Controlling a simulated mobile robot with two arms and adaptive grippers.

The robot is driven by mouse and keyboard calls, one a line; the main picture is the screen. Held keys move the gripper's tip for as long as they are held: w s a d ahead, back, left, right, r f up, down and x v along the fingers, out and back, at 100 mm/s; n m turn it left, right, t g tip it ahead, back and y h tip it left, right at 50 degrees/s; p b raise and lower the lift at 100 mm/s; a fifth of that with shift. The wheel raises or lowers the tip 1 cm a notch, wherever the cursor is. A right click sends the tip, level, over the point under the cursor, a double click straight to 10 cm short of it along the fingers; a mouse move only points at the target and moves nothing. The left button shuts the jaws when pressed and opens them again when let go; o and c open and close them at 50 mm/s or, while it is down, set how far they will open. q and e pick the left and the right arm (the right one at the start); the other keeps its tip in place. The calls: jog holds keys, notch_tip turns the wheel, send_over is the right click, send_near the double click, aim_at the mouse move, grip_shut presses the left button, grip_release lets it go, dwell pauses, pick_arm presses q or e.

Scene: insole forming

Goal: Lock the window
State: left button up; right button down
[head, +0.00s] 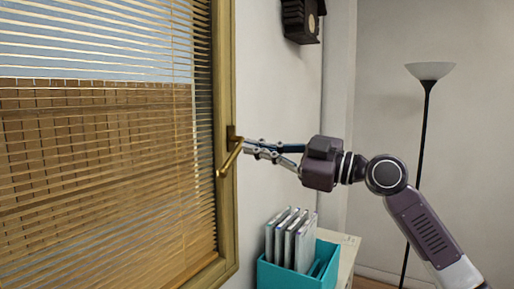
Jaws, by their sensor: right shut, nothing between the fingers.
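The window (227,80) fills the left of the head view, with a wooden frame and slatted blinds across it. Its brass handle (228,162) sits on the right side of the frame, and its lever slants down to the left from the mount. My right gripper (248,147) comes in from the right with its fingers shut. The fingertips are right at the handle's mount, at the upper end of the lever. I cannot tell whether they touch it. My left gripper is out of view.
A teal box (292,277) with several upright folders (291,238) stands on a white cabinet (347,256) below my right gripper. A floor lamp (429,72) stands behind my right arm. A dark wooden object (298,20) hangs on the wall above. The wall between is bare.

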aim_at(236, 155)
jog(key=p+x, duration=0.1)
jog(key=x, duration=0.1)
jog(key=p+x, duration=0.1)
jog(key=x, duration=0.2)
jog(key=p+x, duration=0.1)
jog(key=x, duration=0.2)
jog(key=shift+s+r+p, duration=0.15)
jog(key=shift+r+p, duration=0.1)
jog(key=shift+p, duration=0.05)
jog(key=d+f, duration=0.1)
jog(key=w+d+f+p, duration=0.1)
jog(key=f, duration=0.1)
jog(key=shift+d+f, duration=0.1)
jog(key=shift+d, duration=0.05)
jog(key=shift+w+d+f, duration=0.1)
jog(key=shift+d+f, duration=0.2)
jog(key=shift+a, duration=0.1)
jog(key=shift+a, duration=0.15)
jog(key=shift+f, duration=0.1)
